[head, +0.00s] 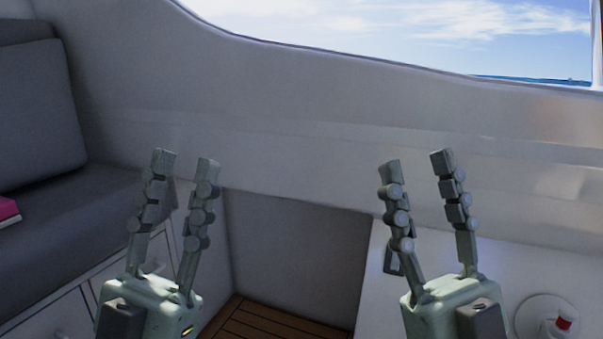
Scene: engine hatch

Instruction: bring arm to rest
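My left gripper (186,163) is at the lower left of the head view, fingers pointing up. Its two fingers stand apart with nothing between them. My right gripper (415,163) is at the lower right, also pointing up. Its fingers are apart and empty. Both grippers are held in the air in front of the cabin wall, at about the same height. Neither is seen touching anything.
A grey cushioned seat (60,228) with a backrest (38,115) is at the left, with a pink item (8,208) on it. A white surface (540,268) at the lower right bears a round white fitting with a red part (564,322). A wooden floor (262,318) shows between.

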